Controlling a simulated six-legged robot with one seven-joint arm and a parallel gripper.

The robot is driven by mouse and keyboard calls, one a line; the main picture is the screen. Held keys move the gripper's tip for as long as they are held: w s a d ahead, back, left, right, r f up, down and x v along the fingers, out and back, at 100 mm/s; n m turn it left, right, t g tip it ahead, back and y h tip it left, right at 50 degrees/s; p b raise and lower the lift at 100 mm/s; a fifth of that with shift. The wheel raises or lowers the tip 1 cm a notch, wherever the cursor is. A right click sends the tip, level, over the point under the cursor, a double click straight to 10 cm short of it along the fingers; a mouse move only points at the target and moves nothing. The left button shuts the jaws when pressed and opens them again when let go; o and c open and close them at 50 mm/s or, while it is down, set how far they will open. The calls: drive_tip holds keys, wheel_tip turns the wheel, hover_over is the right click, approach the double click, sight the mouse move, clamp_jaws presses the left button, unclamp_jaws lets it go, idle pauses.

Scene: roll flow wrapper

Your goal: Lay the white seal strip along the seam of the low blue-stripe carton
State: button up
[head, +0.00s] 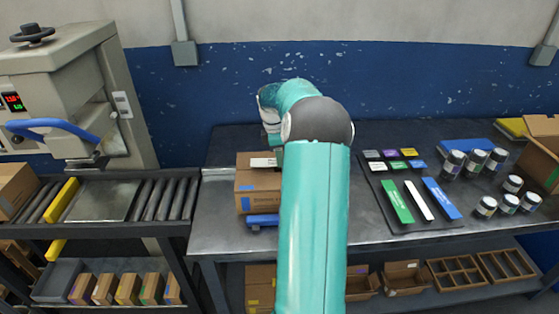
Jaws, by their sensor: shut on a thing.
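A brown carton (257,181) with blue marks on its front stands on the bench, left of my arm. A small white piece (263,162) shows at its top; I cannot tell whether it is a label or a strip. My arm covers the carton's right part, so its full seam is hidden. A white strip (418,200) lies on the dark board (395,222) between a green strip (396,201) and a blue strip (441,198). My gripper is hidden behind my arm, whose wrist end bends down behind the carton's area.
A blue base (262,221) sits at the carton's foot. Several jars (474,163) and an open carton (540,152) stand at the right. A roller conveyor (165,199) and a machine (62,90) are at the left.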

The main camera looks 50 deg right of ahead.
drive_tip(key=shift+f, duration=1)
drive_tip(key=shift+f, duration=0.2)
drive_tip(key=o, duration=1)
